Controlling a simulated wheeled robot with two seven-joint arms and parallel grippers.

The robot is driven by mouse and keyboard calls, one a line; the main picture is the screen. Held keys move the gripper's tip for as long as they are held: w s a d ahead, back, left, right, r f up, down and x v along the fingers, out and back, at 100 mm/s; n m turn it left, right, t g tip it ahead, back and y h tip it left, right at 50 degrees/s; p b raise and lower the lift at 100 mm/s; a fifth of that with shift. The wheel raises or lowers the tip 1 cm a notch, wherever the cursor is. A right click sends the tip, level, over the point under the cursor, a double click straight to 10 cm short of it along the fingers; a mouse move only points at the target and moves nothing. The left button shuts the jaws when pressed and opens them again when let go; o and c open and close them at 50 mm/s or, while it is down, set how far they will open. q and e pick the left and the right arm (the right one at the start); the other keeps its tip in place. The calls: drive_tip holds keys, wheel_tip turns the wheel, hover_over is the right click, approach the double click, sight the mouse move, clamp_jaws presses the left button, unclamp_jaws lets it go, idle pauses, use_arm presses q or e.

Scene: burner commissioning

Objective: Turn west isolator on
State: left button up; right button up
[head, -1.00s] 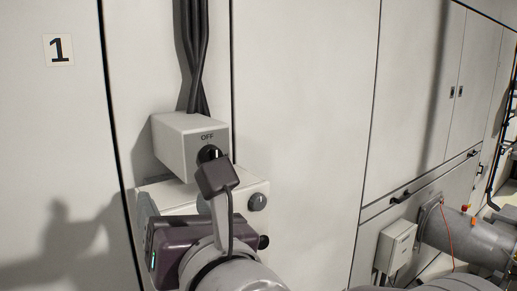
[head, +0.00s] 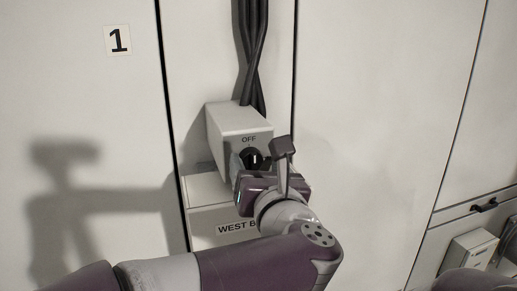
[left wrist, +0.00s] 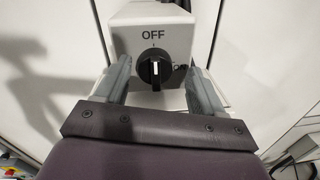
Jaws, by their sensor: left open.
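The isolator is a pale grey box (head: 232,122) on the wall panel, marked OFF above a black rotary knob (head: 251,157). In the left wrist view the knob (left wrist: 155,71) has its white pointer upright, toward OFF. My left gripper (head: 254,168) is in front of the box, facing the knob. In the left wrist view the left gripper (left wrist: 158,84) is open, one finger on each side of the knob, with gaps between. My wrist hides the lower right of the box in the head view. My right gripper does not show.
Black cables (head: 251,50) run up from the isolator. A small grey box (head: 470,250) is at the lower right. The wall panels beside the isolator are clear.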

use_arm(q)
drive_tip(key=shift+w, duration=0.2)
drive_tip(key=shift+s+a, duration=0.1)
drive_tip(key=shift+a, duration=0.45)
drive_tip(key=shift+d, duration=0.2)
drive_tip(key=c, duration=1)
drive_tip(key=shift+c, duration=0.2)
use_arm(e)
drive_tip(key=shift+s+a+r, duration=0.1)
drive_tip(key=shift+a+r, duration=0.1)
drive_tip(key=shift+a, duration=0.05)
